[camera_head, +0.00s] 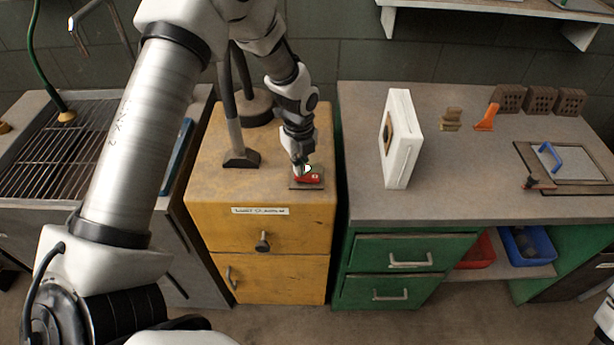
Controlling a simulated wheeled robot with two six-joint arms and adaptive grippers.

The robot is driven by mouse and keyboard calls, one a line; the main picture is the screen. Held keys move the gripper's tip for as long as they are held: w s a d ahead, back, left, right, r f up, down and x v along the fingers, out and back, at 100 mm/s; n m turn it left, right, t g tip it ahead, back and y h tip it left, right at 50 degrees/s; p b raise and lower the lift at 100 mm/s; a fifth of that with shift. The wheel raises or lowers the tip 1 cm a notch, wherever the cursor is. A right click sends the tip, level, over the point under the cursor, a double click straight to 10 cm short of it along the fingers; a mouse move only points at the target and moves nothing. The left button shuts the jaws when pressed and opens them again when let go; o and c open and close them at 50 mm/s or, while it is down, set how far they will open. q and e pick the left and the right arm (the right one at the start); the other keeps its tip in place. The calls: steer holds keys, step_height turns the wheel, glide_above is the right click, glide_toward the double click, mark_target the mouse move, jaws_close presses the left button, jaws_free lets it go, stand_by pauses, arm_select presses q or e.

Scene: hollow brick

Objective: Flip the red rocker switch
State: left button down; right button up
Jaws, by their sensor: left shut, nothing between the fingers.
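The red rocker switch (313,178) sits on a small dark plate on top of the yellow cabinet (222,188), near its right edge. My left arm reaches in from the upper left and comes down over the cabinet. My left gripper (301,174) is shut and empty, with its tip at the left part of the switch. It covers part of the switch, and I cannot tell whether it touches. At the lower right edge a piece of my right arm shows; my right gripper is not in view.
A dark upright tool (240,157) stands left of the switch on the cabinet. A white box-shaped panel (402,140) stands on the grey counter (450,190) to the right. The counter's front middle is clear.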

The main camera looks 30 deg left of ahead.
arm_select(q)
steer(key=shift+f+b, duration=0.3)
steer(key=shift+f, duration=0.35)
step_height(320, 180, up, 7)
steer(key=p, duration=0.6)
steer(key=shift+r, duration=0.1)
stand_by(0.4)
